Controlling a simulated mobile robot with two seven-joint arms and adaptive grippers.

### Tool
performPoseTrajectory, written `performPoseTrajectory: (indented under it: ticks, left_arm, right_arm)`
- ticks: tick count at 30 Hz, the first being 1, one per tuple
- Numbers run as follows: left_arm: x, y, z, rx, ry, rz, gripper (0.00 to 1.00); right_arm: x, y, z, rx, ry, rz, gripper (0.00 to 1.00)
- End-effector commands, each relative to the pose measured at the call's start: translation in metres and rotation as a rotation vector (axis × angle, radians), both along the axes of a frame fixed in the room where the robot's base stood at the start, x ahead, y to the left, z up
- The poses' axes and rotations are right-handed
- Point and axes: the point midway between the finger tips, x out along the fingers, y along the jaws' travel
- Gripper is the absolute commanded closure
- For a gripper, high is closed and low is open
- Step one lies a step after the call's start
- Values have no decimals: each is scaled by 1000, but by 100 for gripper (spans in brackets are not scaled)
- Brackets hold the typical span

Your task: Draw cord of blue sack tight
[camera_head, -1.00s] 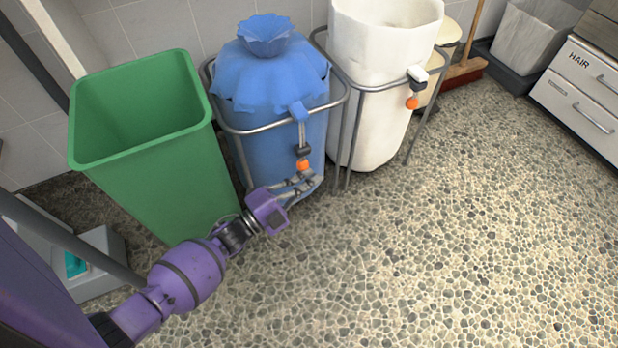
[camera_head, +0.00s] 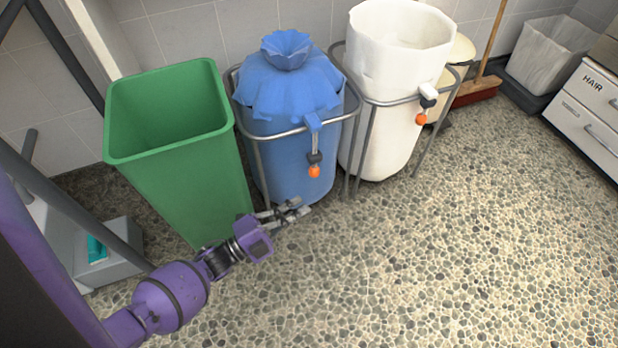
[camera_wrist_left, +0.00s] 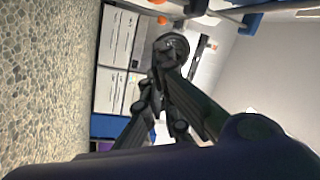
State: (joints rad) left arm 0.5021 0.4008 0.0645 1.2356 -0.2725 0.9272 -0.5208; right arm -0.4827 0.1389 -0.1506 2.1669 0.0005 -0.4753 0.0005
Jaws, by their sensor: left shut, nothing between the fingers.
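The blue sack (camera_head: 290,100) hangs in a grey metal ring stand. Its top is gathered into a narrow neck with a ruffled mouth (camera_head: 286,50). Its cord hangs at the front from a blue tab, with a dark toggle (camera_head: 314,157) and an orange ball (camera_head: 314,172) at the end. My left gripper (camera_head: 300,209) is shut and empty, low in front of the sack, below the orange ball and apart from it. Its dark fingers (camera_wrist_left: 165,85) also show in the left wrist view. My right gripper is not in view.
A green bin (camera_head: 190,160) stands close on the left of the sack. A white sack (camera_head: 385,130) in a similar stand, with its own orange ball (camera_head: 421,119), stands on the right. A broom (camera_head: 478,88) and drawers (camera_head: 590,110) are further right. The pebbled floor in front is clear.

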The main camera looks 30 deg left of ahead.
Motion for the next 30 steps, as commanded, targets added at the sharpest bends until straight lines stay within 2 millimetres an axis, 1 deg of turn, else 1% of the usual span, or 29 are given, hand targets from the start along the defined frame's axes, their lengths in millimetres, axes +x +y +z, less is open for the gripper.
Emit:
performPoseTrajectory:
  ticks: [2, 4, 5, 6, 8, 9, 12, 15, 17, 19, 24, 27, 30]
  left_arm:
    - [-5, 0, 9, -3, 0, 3, 100]
    - [-9, -4, 25, -19, -4, 12, 100]
    - [-11, -7, 37, -30, -9, 18, 100]
    - [-13, -12, 56, -50, -19, 30, 100]
    - [-12, -17, 84, -70, -17, 70, 100]
    - [-10, -19, 102, -67, -9, 109, 100]
    - [-2, -21, 134, -14, 46, 234, 100]
    - [4, -18, 153, 90, 149, 369, 100]
    - [4, -14, 155, 175, 232, 436, 100]
    - [0, -9, 147, 276, 333, 485, 100]
    - [-15, 2, 107, 502, 523, 500, 100]
    - [-23, 6, 91, 589, 582, 483, 100]
    - [-24, 8, 85, 630, 598, 473, 100]
  right_arm:
    - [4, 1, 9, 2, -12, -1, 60]
    - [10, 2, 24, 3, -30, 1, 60]
    - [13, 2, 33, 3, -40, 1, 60]
    - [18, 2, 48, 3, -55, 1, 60]
    - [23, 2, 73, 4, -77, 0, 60]
    - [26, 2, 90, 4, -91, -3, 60]
    - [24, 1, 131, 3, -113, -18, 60]
    - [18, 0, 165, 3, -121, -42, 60]
    - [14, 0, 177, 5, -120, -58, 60]
    - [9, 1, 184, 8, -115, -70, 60]
    - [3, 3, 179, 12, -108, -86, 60]
    - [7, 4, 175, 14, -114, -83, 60]
    - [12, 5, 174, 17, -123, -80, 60]
